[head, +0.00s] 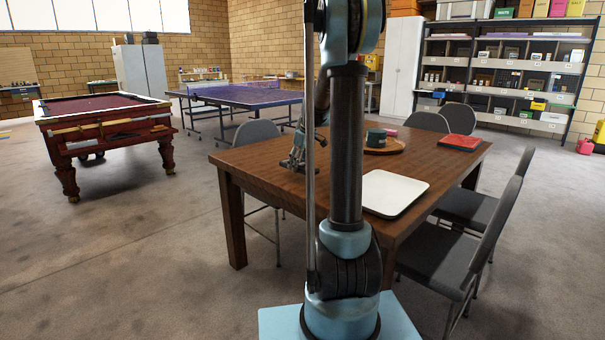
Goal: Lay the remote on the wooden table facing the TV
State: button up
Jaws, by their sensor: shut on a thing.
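The wooden table (262,160) stands in front of me, with my arm column crossing the view before it. My gripper (298,163) is low over the left part of the table, pointing down. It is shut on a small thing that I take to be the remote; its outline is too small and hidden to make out. I cannot tell whether the thing touches the tabletop. No other remote shows on the table. No TV can be made out in this view.
A white tray (393,193), a red book-like item (459,142) and a round wooden board (397,148) with a dark green mug (376,138) lie on the table. Grey chairs (487,211) surround it. A pool table (104,110) and a ping-pong table (240,95) stand behind left.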

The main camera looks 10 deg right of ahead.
aim_at(300, 172)
jog(key=shift+s+d+f, duration=0.1)
jog(key=shift+f, duration=2)
jog(key=o, duration=1.2)
